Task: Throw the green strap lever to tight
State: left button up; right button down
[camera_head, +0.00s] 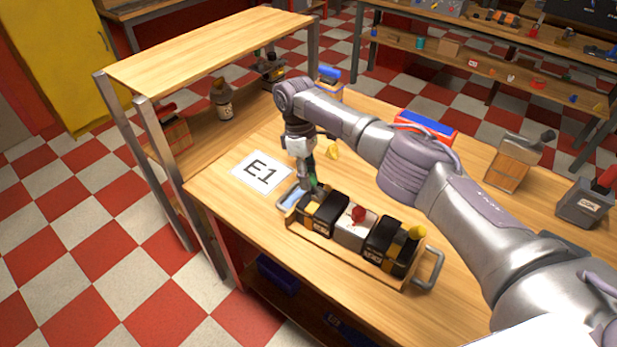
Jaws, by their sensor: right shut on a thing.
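A wooden carrier (340,258) with a metal handle at each end stands on the workbench. It holds two black-and-yellow blocks, one at the left (322,214) and one at the right (391,247). The green strap lever (313,181) shows as a small green patch above the left block. My right gripper (309,178) points down there and is shut on the lever; the fingers and arm hide most of it. Its exact angle cannot be told. My left gripper is not in view.
A raised shelf (215,52) stands behind left. The bench's front left is clear.

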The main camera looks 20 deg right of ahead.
jog(key=c, duration=0.9)
grip_release()
jog(key=shift+a, duration=0.1)
jog(key=shift+o, duration=0.2)
jog(key=v, duration=1.2)
jog(key=shift+f, duration=0.15)
